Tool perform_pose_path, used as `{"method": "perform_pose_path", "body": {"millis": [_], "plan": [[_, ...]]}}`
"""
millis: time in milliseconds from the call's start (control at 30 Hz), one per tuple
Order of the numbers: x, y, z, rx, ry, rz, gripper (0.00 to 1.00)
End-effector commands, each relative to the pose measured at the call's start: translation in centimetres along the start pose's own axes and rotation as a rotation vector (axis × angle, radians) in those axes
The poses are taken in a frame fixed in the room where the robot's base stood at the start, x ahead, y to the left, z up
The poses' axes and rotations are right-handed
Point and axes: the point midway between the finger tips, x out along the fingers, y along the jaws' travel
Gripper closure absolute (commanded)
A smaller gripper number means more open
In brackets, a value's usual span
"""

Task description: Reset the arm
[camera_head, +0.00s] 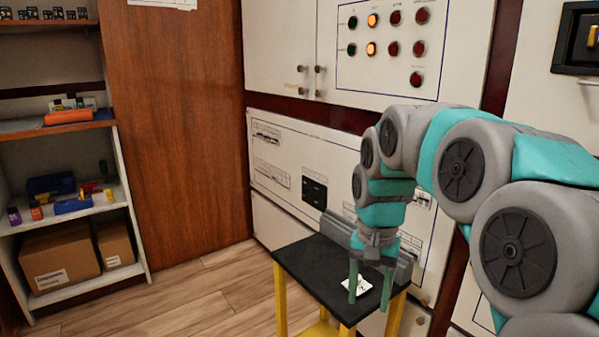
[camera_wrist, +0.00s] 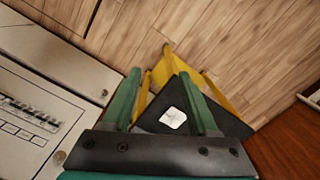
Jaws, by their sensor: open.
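My gripper (camera_head: 371,284) hangs pointing down over a small black-topped table with yellow legs (camera_head: 308,262). A small white item with dark marks (camera_head: 358,287) is on the table top near the fingers. It also shows in the wrist view (camera_wrist: 173,117) as a pale patch. My arm comes in from the right and covers part of the cabinet panel.
A white breaker panel (camera_head: 285,165) stands behind the table, below a panel of buttons and lamps (camera_head: 388,50). A shelf unit (camera_head: 130,225) at the left holds tools and cardboard boxes (camera_head: 60,268). Wooden floor (camera_head: 215,290) is clear between shelf and table.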

Motion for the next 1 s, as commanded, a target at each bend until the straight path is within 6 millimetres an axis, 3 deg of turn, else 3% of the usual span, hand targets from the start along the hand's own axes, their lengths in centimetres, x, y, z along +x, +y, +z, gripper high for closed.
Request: {"method": "perform_pose_path", "body": {"millis": [100,400,600,800,1000], "plan": [[0.6,2.1,4.1,-0.089,-0.012,0.013,0.4],[4.2,7.5,14.0,-0.284,-0.052,0.035,0.4],[7.3,10.8,19.7,-0.372,-0.082,0.041,0.4],[9.1,12.4,22.5,-0.413,-0.095,0.039,0.4],[9.4,12.6,22.9,-0.42,-0.096,0.038,0.4]]}}
